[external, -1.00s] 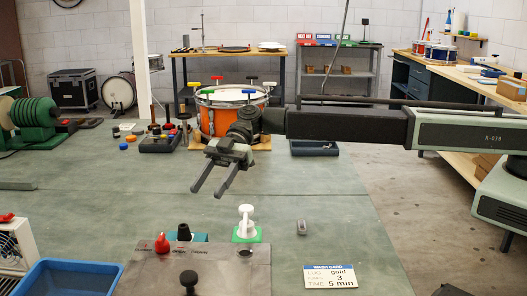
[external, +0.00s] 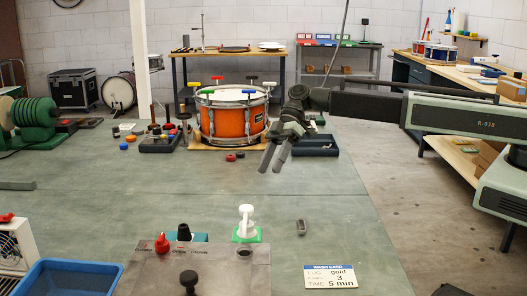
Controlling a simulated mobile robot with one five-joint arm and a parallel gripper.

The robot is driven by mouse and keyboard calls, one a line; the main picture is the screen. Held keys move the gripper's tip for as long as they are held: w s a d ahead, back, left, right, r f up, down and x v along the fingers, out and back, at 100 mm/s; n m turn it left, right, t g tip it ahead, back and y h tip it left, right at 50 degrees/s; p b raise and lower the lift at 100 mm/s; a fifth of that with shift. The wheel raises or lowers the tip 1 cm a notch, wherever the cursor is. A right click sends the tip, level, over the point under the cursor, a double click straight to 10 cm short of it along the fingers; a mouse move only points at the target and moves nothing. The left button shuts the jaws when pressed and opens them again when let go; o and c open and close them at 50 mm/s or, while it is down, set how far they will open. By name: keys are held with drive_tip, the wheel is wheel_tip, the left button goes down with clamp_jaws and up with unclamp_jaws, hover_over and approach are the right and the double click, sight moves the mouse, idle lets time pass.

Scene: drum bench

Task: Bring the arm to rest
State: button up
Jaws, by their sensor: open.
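My gripper (external: 273,159) is open and empty. It hangs in the air over the bench, in front of and to the right of the orange drum (external: 230,118). Its two dark fingers point down and to the left. My arm reaches in from the right side of the view. The drum stands upright on a wooden board with several coloured T-handled keys around its rim.
A dark blue tray (external: 316,146) lies behind my gripper. The middle of the bench is clear.

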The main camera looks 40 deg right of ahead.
drive_tip(key=s+d+m+h, duration=0.1)
drive_tip(key=d+m, duration=0.1)
drive_tip(key=d, duration=0.5)
drive_tip(key=s+d+f+m+h+p, duration=0.1)
drive_tip(key=d+m, duration=0.1)
drive_tip(key=d, duration=0.5)
drive_tip(key=s+d+f+m+t+h, duration=0.1)
drive_tip(key=d+m, duration=0.1)
drive_tip(key=d, duration=0.6)
drive_tip(key=shift+s+m+p, duration=0.25)
drive_tip(key=shift+m+p, duration=0.15)
drive_tip(key=s+d+f+m+t+h, duration=0.1)
drive_tip(key=s+d+f+m+h, duration=0.1)
drive_tip(key=d, duration=1)
drive_tip(key=s+d+f+m+h, duration=0.2)
drive_tip(key=d+m+h, duration=0.2)
drive_tip(key=d+m, duration=0.3)
drive_tip(key=d, duration=0.4)
drive_tip(key=shift+d+t+h, duration=0.3)
drive_tip(key=shift+d+t, duration=0.05)
drive_tip(key=shift+t, duration=0.05)
